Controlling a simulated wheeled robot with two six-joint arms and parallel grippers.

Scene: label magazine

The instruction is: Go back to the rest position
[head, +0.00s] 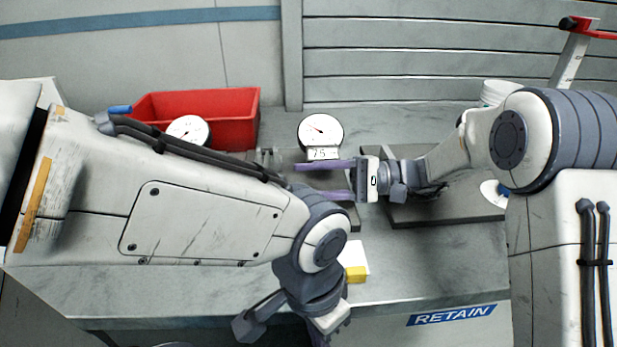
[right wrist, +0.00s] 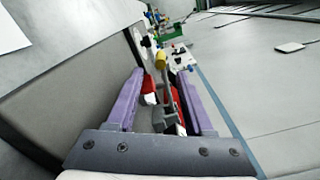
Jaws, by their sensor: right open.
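My right gripper (head: 304,181) reaches in from the right over the bench, its two purple fingers pointing left and spread apart. It is just below a round white gauge (head: 320,131) with a small number plate reading about 7.5. In the right wrist view the purple fingers (right wrist: 158,98) stand apart. A grey lever with a yellow tip (right wrist: 161,62) and red and dark parts show between them; I see nothing clamped. My left arm crosses the left half of the head view and bends down at the bottom edge.
A red bin (head: 240,107) stands behind my left arm, with another white gauge (head: 188,129) at its front. A dark flat plate (head: 455,203) lies under my right wrist. A white and yellow block (head: 355,272) sits near the front edge. A white tub (head: 497,92) stands at back right.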

